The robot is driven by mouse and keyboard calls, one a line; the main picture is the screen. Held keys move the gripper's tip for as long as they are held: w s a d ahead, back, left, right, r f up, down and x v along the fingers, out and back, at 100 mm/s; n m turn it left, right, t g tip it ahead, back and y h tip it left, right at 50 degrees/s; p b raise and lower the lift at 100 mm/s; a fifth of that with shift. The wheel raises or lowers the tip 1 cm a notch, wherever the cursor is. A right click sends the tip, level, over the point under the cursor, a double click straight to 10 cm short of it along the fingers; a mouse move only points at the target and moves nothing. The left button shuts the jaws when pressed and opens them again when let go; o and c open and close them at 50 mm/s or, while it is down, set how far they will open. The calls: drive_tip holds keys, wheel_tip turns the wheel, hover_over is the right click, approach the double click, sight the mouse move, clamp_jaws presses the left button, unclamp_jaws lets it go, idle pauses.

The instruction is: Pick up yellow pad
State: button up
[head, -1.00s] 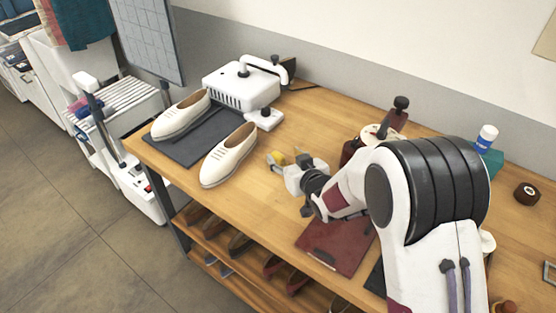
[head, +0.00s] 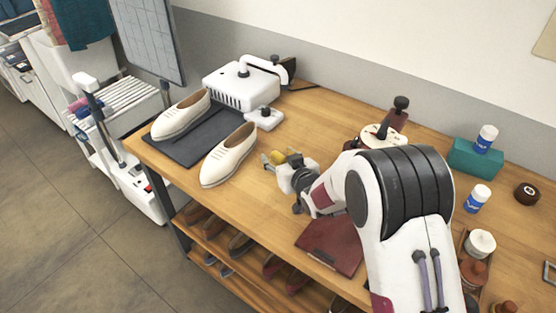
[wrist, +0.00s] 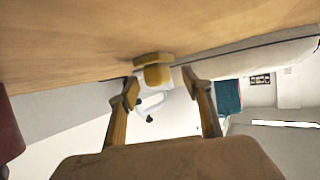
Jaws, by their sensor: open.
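The yellow pad (wrist: 157,75) shows in the wrist view as a small block with a wider flat part, against the wooden table. It lies ahead of and between the two fingertips of my gripper (wrist: 158,85). The fingers are apart and I see no contact with the pad. In the head view my gripper (head: 280,161) is low over the table, right of the near cream shoe. Yellow shows at its tip there, but I cannot clearly separate pad from finger.
Two cream shoes (head: 228,155) stand on and beside a dark mat (head: 200,142). A white machine (head: 240,88) stands behind them. A dark red folder (head: 330,245) lies near the front edge. White bottles (head: 477,198) and a teal box (head: 474,158) are at right. Bare table (head: 325,112) lies behind my gripper.

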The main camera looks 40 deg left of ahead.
drive_tip(key=shift+w+a+f, duration=0.25)
drive_tip(key=shift+w+a, duration=0.1)
drive_tip(key=shift+a, duration=0.2)
clamp_jaws()
